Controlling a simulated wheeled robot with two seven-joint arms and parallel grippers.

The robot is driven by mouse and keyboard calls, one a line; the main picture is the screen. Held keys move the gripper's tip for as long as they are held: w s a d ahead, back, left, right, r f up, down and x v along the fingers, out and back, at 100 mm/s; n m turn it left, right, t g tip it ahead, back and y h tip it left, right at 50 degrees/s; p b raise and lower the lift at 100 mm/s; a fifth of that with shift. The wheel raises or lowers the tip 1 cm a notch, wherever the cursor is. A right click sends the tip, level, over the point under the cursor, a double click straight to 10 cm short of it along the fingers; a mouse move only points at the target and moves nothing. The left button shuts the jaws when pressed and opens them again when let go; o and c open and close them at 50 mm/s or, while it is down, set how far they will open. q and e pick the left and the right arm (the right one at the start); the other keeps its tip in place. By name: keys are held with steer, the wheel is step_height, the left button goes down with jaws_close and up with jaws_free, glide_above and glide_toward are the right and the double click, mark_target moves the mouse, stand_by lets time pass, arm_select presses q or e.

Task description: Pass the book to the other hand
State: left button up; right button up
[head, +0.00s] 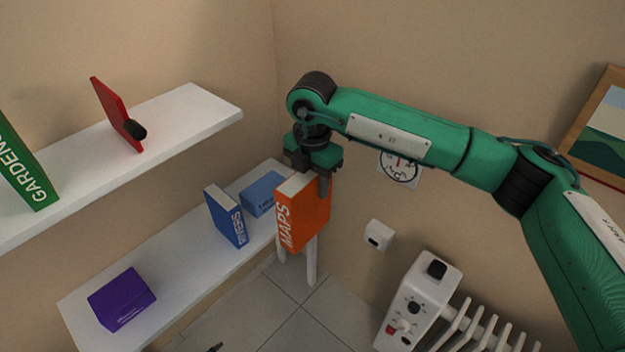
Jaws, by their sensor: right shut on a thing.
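The orange book (310,212), with "MAPS" on its spine, hangs upright below my right gripper (310,178). The gripper is shut on the book's top edge and points down. The book is in front of the right end of the lower white shelf, and I cannot tell whether it touches anything there. My left gripper is not clearly in view; only a small dark tip shows at the bottom edge.
The lower shelf (180,262) holds a blue book (226,218), a light blue box (263,193) and a purple box (122,298). The upper shelf (185,120) holds a green book (24,170) and a red object (115,112). A radiator (470,325) stands at lower right.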

arm_select(q)
steer(key=s+f+n+g, duration=0.2)
steer(key=s+f, duration=0.2)
steer(key=s, duration=0.6)
steer(key=s+d+f+n+g+y, duration=0.1)
steer(key=s+f, duration=0.4)
steer(key=s, duration=0.6)
steer(key=s+f+n+g, duration=0.3)
steer(key=s+f+n, duration=0.1)
steer(key=s, duration=0.6)
steer(key=shift+s+d+f+n, duration=0.2)
steer(key=shift+s+f+n, duration=0.15)
steer(key=shift+n, duration=0.15)
